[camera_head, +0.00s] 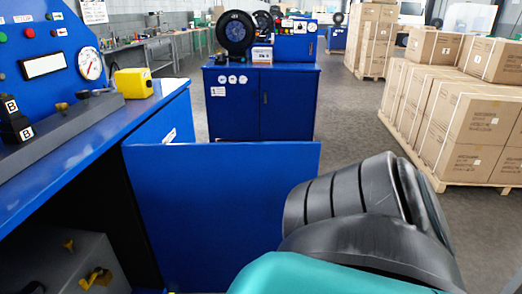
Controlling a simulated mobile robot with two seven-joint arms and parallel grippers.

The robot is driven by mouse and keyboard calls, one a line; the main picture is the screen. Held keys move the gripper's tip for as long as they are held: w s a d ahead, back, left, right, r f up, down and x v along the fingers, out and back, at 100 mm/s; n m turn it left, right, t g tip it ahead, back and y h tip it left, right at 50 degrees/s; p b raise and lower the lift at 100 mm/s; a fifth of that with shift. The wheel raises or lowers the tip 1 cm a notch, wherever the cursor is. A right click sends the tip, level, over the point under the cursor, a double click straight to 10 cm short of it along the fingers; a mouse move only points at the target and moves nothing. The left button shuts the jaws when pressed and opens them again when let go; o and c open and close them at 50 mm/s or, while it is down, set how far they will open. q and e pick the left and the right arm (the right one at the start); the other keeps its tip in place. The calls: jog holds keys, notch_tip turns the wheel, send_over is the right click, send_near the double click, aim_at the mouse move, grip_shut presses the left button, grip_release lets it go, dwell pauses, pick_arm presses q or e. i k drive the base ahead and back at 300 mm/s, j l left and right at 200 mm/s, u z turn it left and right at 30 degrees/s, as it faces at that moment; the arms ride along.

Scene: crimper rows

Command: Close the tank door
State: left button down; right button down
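The tank door is a flat blue panel (215,210). It stands open, swung out from the front of the blue crimper cabinet (130,127) at the left. The cabinet's opening is dark, and a grey tank (55,265) with yellow fittings shows inside at the lower left. A grey and teal link of one of my arms fills the lower right and covers the door's lower right corner. No gripper fingers show, so I cannot tell whether a hand touches the door. My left arm is out of the picture.
Another blue cabinet (262,100) stands behind the door. Stacked cartons (470,125) on a pallet stand at the right. Grey floor (355,110) is open between them.

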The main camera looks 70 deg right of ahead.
aim_at(208, 210)
jog(key=k+l+z, duration=0.1)
jog(key=z, duration=0.25)
jog(key=k+l+z, duration=0.1)
jog(key=l+z, duration=0.35)
jog(key=z, duration=0.2)
jog(key=l+u, duration=0.1)
jog(key=l, duration=0.35)
jog(key=k+l+u, duration=0.1)
jog(key=l, duration=0.4)
jog(key=l+u, duration=0.5)
jog(key=l, duration=0.4)
jog(key=l+u, duration=0.45)
jog(key=l, duration=0.45)
jog(key=l+u, duration=0.3)
jog(key=l, duration=0.3)
jog(key=l+u, duration=0.3)
jog(key=l, duration=0.3)
jog(key=k+l+u, duration=0.1)
jog(key=l+u, duration=0.2)
jog(key=l, duration=0.3)
jog(key=l+u, duration=0.45)
jog(key=l, duration=0.3)
jog(key=l+u, duration=0.3)
jog(key=l, duration=0.5)
